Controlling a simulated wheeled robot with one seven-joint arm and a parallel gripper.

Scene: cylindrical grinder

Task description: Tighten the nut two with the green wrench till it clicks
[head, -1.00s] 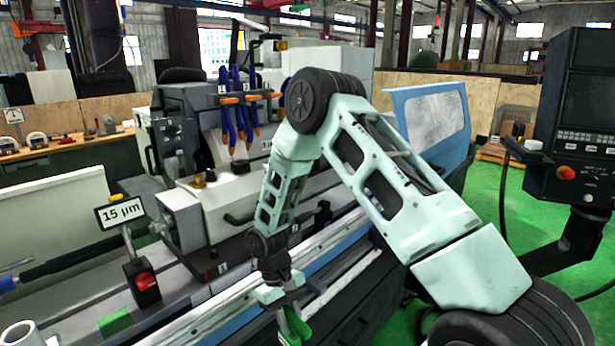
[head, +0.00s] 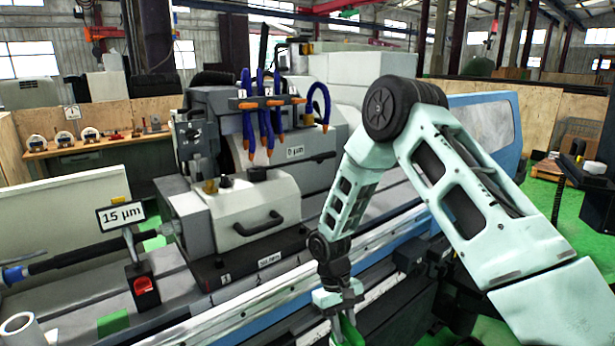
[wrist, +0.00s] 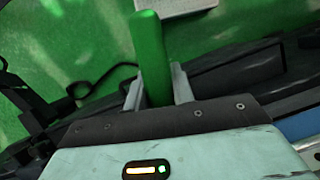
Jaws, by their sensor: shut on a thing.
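My gripper (head: 340,305) is shut on the green wrench (head: 348,329), low in the head view, in front of the machine's long rail. In the wrist view, the wrench's green handle (wrist: 151,60) stands between the two fingers (wrist: 156,88). The wrench's far end is cut off or hidden in both views. A black base plate (head: 245,266) under the grey-white headstock carries small number tags along its front edge. The nuts are too small to tell apart, and I cannot make out nut two. The wrench is apart from this plate.
Blue hoses (head: 262,115) with orange tips hang above the headstock.

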